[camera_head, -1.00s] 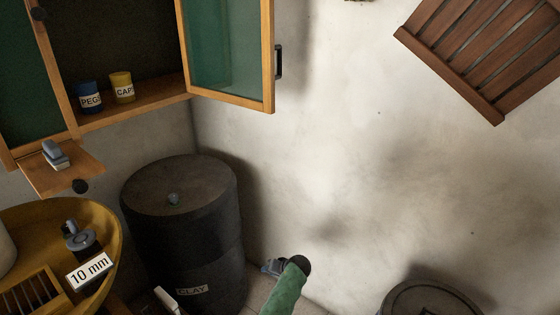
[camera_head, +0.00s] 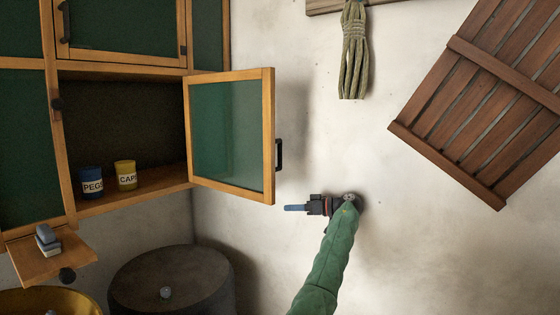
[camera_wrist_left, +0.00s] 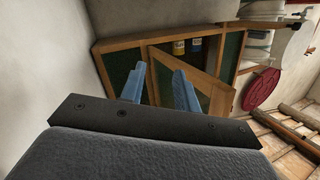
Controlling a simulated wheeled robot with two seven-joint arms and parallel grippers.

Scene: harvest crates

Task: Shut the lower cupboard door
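The lower cupboard door (camera_head: 228,136), a wooden frame with green glass, stands swung open on the right side of the cupboard. Its dark handle (camera_head: 279,155) is on the door's free right edge. My left gripper (camera_head: 290,208) is below and slightly right of the handle, apart from it in the picture, with its blue fingers pointing left. In the left wrist view the two blue fingers (camera_wrist_left: 159,76) are spread with nothing between them, the cupboard beyond. My right gripper is in neither view.
A blue jar (camera_head: 91,182) and a yellow jar (camera_head: 125,175) stand inside the open cupboard. An upper door (camera_head: 122,25) above is shut. A dark barrel (camera_head: 172,275) stands below. A slatted wooden panel (camera_head: 485,90) and a rope bundle (camera_head: 354,50) hang on the wall.

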